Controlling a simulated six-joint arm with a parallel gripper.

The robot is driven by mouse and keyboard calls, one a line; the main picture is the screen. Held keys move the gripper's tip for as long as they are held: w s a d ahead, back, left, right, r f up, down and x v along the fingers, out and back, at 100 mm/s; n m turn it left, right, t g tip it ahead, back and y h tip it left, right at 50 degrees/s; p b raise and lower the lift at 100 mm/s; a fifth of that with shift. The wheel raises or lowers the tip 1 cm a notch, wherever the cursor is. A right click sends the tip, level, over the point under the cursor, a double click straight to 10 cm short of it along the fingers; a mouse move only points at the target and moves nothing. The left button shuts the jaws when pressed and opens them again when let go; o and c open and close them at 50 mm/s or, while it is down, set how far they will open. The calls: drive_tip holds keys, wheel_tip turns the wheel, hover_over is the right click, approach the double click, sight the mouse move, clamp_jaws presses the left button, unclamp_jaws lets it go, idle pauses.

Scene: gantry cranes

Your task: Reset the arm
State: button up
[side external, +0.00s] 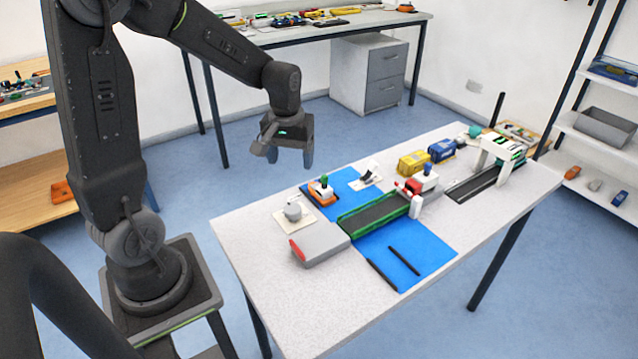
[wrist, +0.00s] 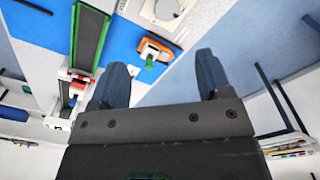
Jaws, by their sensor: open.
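My gripper (side external: 290,160) hangs open and empty in the air, above and beyond the far left edge of the white work table (side external: 245,240). In the wrist view its two dark fingers (wrist: 162,88) are spread apart with nothing between them. The arm is raised and bent, reaching out from its stand at the left. Below the gripper, on the table, an orange block with a green piece (side external: 320,190) sits at the edge of a blue mat (side external: 430,250); this orange block also shows in the wrist view (wrist: 153,52), beyond the fingers.
A green-railed track (side external: 375,215) with a red and white crane (side external: 420,185) crosses the mat. A grey box with a red end (side external: 320,245), yellow (side external: 413,162) and blue (side external: 441,150) blocks and a white gantry (side external: 497,148) also stand on the table. Air around the gripper is clear.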

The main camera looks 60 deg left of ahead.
drive_tip(key=s+d+r+m+t, duration=0.5)
drive_tip(key=s+d+r+m, duration=0.3)
drive_tip(key=s+d+r, duration=0.3)
drive_tip(key=shift+s+d, duration=0.85)
drive_tip(key=shift+d, duration=0.3)
